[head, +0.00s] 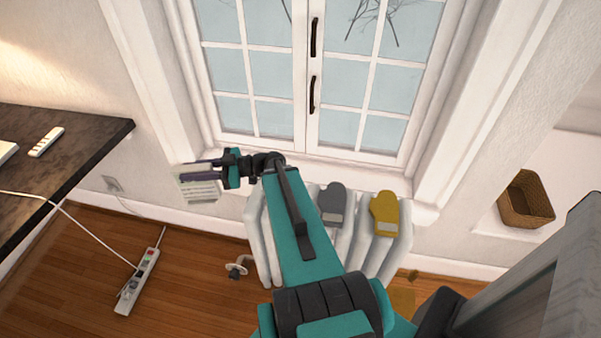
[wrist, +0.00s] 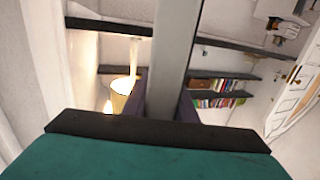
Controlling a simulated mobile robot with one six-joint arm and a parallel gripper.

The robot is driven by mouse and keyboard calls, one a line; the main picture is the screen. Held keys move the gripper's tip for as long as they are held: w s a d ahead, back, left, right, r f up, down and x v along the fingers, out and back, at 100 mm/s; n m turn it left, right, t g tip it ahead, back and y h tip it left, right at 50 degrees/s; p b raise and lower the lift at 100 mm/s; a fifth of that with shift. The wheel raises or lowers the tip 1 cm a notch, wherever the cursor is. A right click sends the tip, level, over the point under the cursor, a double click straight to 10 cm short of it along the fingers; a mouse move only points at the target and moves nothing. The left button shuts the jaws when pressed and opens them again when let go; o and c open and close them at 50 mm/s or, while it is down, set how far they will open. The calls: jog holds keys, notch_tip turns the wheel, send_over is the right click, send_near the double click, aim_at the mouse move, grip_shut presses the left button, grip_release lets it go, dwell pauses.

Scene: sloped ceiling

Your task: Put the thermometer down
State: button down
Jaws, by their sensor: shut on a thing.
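My gripper (head: 188,171) reaches left beside the window, and its dark fingers are shut on the thermometer (head: 203,190). The thermometer is a pale flat panel with printed lines, held in the air in front of the white wall left of the window frame. In the wrist view the thermometer (wrist: 173,60) shows as a long grey strip running up between the two dark fingers. The fingers hide part of it. I cannot tell from these views how far it is from the wall or the sill.
A white windowsill (head: 330,172) runs under the window, above a white radiator (head: 257,235) with a grey mitt (head: 333,203) and a yellow mitt (head: 384,212). A dark desk (head: 85,140) is at the left. A power strip (head: 138,280) lies on the floor. A basket (head: 527,198) stands at the right.

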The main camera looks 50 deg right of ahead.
jog(key=s+d+m+t+h+p, duration=0.3)
jog(key=s+d+p, duration=0.7)
jog(key=s+d, duration=0.4)
jog(key=s+h, duration=0.1)
jog(key=s, duration=0.2)
jog(key=shift+s+r, duration=0.15)
jog(key=shift+r, duration=0.1)
jog(key=shift+d+f, duration=0.1)
jog(key=shift+d, duration=0.1)
jog(key=w+d+b, duration=0.4)
jog(key=d+b, duration=0.3)
jog(key=b, duration=0.8)
jog(key=shift+d, duration=0.35)
jog(key=w+d+b, duration=0.1)
jog(key=b, duration=0.4)
jog(key=shift+d+f+b, duration=0.1)
jog(key=shift+f+b, duration=0.05)
jog(key=shift+b, duration=0.15)
jog(key=b, duration=0.6)
jog(key=shift+w+d, duration=0.15)
jog(key=shift+d, duration=0.25)
